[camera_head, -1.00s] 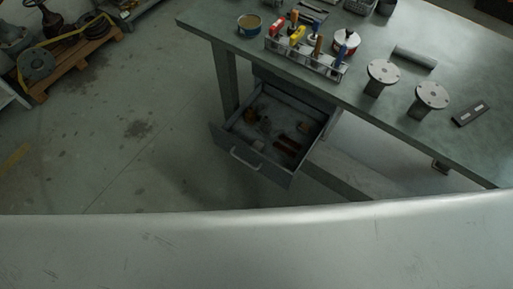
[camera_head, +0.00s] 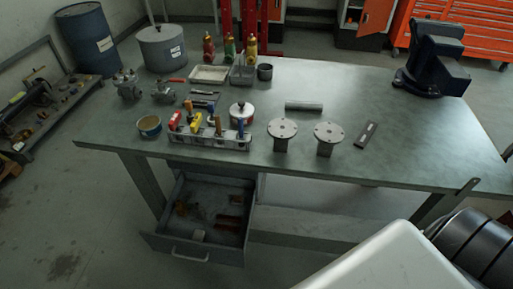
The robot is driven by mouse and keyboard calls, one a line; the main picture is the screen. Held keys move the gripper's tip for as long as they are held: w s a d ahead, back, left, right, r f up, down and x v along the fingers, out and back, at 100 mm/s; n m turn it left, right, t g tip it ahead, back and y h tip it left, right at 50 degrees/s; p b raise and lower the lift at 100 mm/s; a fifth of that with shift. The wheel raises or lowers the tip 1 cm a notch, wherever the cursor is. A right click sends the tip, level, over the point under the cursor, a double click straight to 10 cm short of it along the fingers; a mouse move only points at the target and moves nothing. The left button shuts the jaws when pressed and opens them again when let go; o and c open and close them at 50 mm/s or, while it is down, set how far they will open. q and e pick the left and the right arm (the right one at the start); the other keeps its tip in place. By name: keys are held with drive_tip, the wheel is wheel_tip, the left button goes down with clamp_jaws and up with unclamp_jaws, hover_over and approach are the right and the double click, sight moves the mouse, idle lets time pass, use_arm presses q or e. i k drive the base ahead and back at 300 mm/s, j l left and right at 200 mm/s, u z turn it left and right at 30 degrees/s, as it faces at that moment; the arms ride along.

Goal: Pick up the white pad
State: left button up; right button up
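A small pale block (camera_head: 198,236) lies near the front of the open drawer (camera_head: 177,252) under the workbench. It may be the white pad, but it is too small to tell. The drawer also holds several rusty brown parts (camera_head: 229,222). No other clear white pad shows on the bench top. Neither of my grippers is in view; only a pale rounded part and a dark ridged part of my own body show at the lower right.
The workbench (camera_head: 420,150) carries a tool rack (camera_head: 208,140), two flanged posts (camera_head: 283,129) (camera_head: 328,132), a dark bar (camera_head: 366,134), a grey cylinder (camera_head: 304,106), a tin (camera_head: 149,126) and a vise (camera_head: 433,62). A blue drum (camera_head: 88,40) stands back left. Floor left of the drawer is clear.

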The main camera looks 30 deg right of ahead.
sight(199, 235)
drive_tip(key=l+u, duration=0.35)
drive_tip(key=k+l+u, duration=0.1)
drive_tip(key=l+u, duration=0.25)
drive_tip(key=l, duration=0.15)
drive_tip(key=k+l+u, duration=0.1)
drive_tip(key=l+u, duration=0.25)
drive_tip(key=l, duration=0.1)
